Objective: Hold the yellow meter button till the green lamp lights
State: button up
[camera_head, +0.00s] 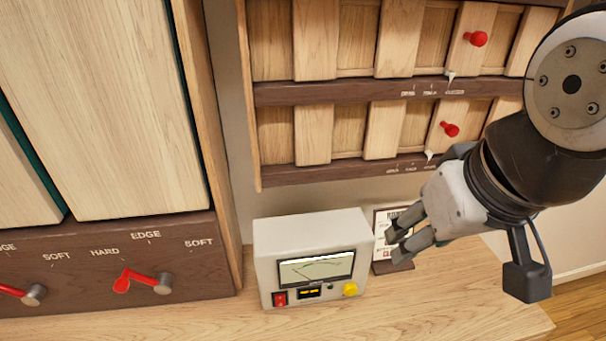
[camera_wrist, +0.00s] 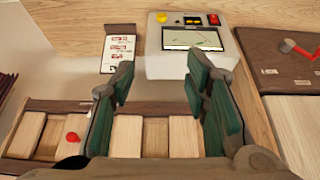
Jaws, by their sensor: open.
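The white meter box (camera_head: 310,238) stands on the wooden bench, with a dial window on its front. Its yellow button (camera_head: 350,289) is at the lower right of the front, and a red switch (camera_head: 280,299) is at the lower left. A small dark display with yellow marks (camera_head: 309,293) lies between them. My gripper (camera_head: 399,244) is open and empty, right of the box and above the button's height. In the wrist view the yellow button (camera_wrist: 162,17) shows beyond my spread fingers (camera_wrist: 160,85). I cannot make out a lit green lamp.
A printed card on a stand (camera_head: 392,262) is behind my fingers, close to the box's right side. Slatted wooden panels with red knobs (camera_head: 450,129) hang above. A cabinet with red levers (camera_head: 145,282) stands left. Bare bench (camera_head: 450,310) lies at the front right.

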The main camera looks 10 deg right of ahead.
jog(key=shift+s, duration=0.1)
grip_shut()
dwell(1.0)
